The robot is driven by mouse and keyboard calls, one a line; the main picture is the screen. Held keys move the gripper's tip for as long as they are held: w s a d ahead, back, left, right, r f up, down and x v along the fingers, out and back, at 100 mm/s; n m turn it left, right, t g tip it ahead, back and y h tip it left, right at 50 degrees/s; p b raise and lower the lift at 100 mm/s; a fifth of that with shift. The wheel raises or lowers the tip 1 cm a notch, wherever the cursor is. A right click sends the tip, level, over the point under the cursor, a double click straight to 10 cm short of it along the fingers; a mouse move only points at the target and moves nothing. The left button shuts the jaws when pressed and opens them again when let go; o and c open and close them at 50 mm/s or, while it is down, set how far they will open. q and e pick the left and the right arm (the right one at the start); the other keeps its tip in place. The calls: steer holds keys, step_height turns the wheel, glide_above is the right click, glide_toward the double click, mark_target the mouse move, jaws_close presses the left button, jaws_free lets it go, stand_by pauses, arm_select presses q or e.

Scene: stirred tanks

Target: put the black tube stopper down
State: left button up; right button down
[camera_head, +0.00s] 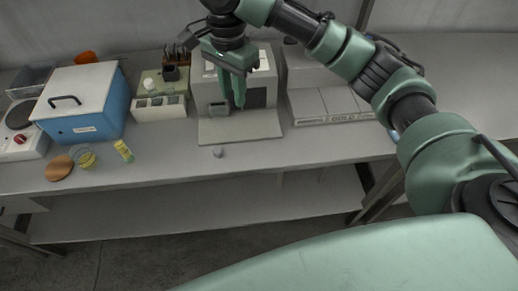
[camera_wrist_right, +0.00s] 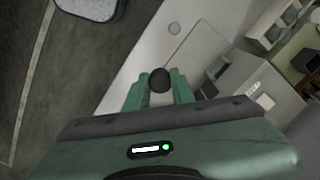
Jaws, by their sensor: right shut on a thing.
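The black tube stopper (camera_wrist_right: 160,78) is a small dark round thing between the fingertips of my right gripper (camera_wrist_right: 160,91) in the wrist view. The gripper is shut on it. In the head view my right gripper (camera_head: 239,103) points down in front of a beige bench instrument (camera_head: 262,72), above its flat front plate (camera_head: 240,127). The stopper cannot be made out there. My left gripper is not in view.
A small grey round piece (camera_head: 218,151) lies near the bench's front edge. To the left stand a rack with tubs (camera_head: 160,108), a yellow-labelled vial (camera_head: 124,150), a blue box (camera_head: 100,122) and a cork disc (camera_head: 59,168). The bench front (camera_head: 290,152) is mostly clear.

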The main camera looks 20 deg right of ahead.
steer(key=f, duration=0.5)
steer(key=d+f, duration=0.1)
steer(key=f, duration=0.4)
steer(key=f+p, duration=0.1)
steer(key=f, duration=0.4)
steer(key=shift+s+d+f, duration=0.25)
steer(key=shift+f, duration=0.1)
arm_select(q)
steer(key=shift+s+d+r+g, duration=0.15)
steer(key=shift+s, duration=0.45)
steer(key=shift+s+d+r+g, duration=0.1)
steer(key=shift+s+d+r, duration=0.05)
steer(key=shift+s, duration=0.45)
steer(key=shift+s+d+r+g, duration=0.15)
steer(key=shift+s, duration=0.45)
arm_select(e)
steer(key=shift+f, duration=2.35)
arm_select(q)
steer(key=shift+p, duration=0.3)
arm_select(e)
steer(key=c, duration=1.2)
jaws_free()
steer(key=shift+f, duration=0.1)
arm_select(q)
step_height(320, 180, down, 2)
steer(key=shift+b, duration=1.05)
arm_select(e)
step_height(320, 180, up, 12)
steer(key=shift+r, duration=0.15)
